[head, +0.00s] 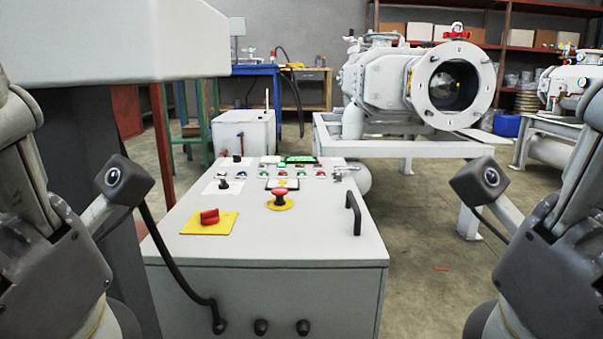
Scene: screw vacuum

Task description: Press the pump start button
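The grey control cabinet (240,240) stands in front of me with a sloping top panel. A row of small coloured buttons (304,174) runs along its far part, near a green-lit display (298,160). The labels are too small to read, so I cannot tell which button is the pump start. A red mushroom button (280,194) on a yellow disc and a red rotary switch (209,216) on a yellow plate sit nearer. My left gripper (45,235) and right gripper (565,235) are partly cut off at the frame edges, apart from the panel; their finger opening is not shown.
A black handle (353,212) rises at the panel's right edge. A black cable (165,250) hangs on the cabinet's left. A large white overhanging housing (120,40) blocks the upper left. The big grey pump (385,80) stands on a white frame behind. Floor to the right is mostly clear.

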